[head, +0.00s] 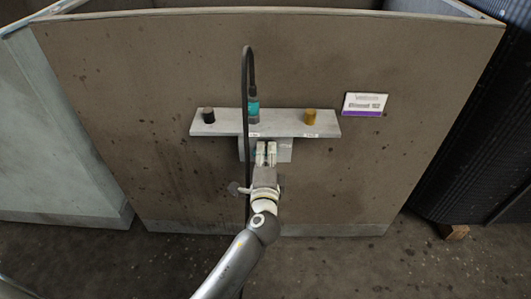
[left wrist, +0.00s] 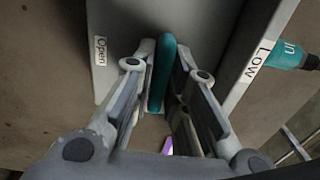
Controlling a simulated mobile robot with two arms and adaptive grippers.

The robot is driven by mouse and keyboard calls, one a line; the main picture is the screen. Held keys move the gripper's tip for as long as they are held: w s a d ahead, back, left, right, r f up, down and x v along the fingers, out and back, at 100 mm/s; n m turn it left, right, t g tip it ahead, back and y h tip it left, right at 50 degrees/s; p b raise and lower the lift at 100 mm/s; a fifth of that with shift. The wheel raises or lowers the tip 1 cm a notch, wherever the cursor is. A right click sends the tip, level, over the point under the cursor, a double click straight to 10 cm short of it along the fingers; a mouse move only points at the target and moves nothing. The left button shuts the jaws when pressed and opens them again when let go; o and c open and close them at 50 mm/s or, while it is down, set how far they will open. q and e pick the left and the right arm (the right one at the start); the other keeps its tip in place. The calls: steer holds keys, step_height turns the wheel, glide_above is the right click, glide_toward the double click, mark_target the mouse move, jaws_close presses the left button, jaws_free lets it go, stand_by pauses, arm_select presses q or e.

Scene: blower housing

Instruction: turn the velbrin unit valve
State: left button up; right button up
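The teal valve handle (left wrist: 162,75) is a slim upright lever on the grey valve box, seen in the left wrist view. My left gripper (left wrist: 163,58) has one finger on each side of it, with the pads close against it. In the head view my left gripper (head: 266,153) reaches up to the grey box (head: 285,150) under the shelf and hides the handle. An "Open" label (left wrist: 100,50) is on the box, left of the handle in the wrist view. My right gripper is not in view.
A grey shelf (head: 225,121) sticks out above the box, with a black knob (head: 208,115), a brass knob (head: 310,117) and a teal connector (head: 253,111). A black cable (head: 246,75) hangs down past my gripper. A sign (head: 365,103) is right of the shelf.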

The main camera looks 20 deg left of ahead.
arm_select(q)
steer(key=o, duration=0.3)
steer(key=shift+s+f, duration=0.1)
steer(key=shift+s, duration=0.1)
steer(key=v, duration=1.1)
steer(key=shift+s, duration=0.25)
steer(key=shift+d, duration=0.15)
